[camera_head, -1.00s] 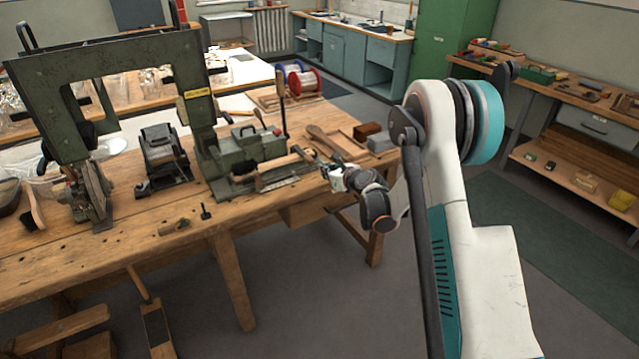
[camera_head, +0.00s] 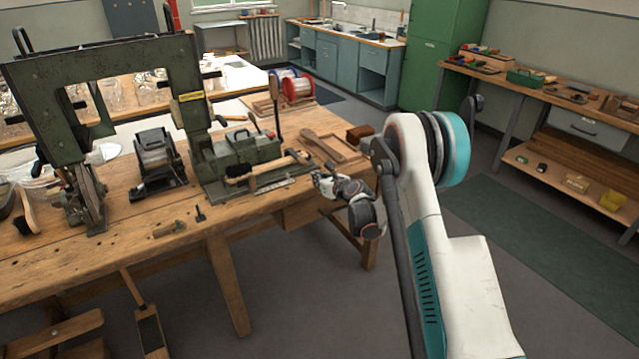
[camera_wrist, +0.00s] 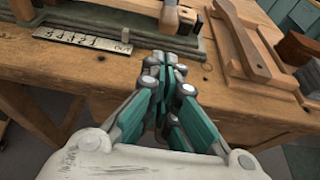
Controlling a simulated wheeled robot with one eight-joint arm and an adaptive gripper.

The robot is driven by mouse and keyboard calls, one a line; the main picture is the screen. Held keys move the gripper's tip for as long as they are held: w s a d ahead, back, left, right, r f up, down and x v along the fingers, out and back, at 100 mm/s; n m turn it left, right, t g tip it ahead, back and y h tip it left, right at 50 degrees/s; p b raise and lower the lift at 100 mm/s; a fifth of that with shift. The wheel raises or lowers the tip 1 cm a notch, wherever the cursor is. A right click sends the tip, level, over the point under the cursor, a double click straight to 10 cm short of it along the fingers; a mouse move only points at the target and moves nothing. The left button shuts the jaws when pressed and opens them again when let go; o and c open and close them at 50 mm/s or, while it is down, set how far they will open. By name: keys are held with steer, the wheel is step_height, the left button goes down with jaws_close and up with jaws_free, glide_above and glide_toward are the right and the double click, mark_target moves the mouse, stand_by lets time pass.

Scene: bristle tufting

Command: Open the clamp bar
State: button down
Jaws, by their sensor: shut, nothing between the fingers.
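My gripper (camera_head: 322,184) is at the right front edge of the bench, beside the right end of the green machine (camera_head: 240,155). In the wrist view my gripper (camera_wrist: 168,60) has its fingers together, with nothing between them. A long wooden bar (camera_head: 275,168) lies along the front of the machine, with a dark part at its left end; I cannot tell for certain whether this is the clamp bar. In the wrist view a wooden end piece (camera_wrist: 172,17) stands just beyond my fingertips, apparently apart from them. A numbered metal scale (camera_wrist: 82,39) lies left of it.
A wooden paddle (camera_wrist: 245,45) and a brown block (camera_wrist: 300,47) lie to my gripper's right. A tall green frame (camera_head: 100,60) stands at the left.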

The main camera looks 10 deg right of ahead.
mark_target(310, 184)
steer(key=b+x, duration=0.1)
steer(key=x, duration=0.5)
steer(key=shift+w+f+b, duration=0.1)
steer(key=shift+b, duration=0.3)
steer(key=shift+r+g+p, duration=0.5)
steer(key=shift+r+g, duration=0.05)
steer(key=shift+g, duration=0.15)
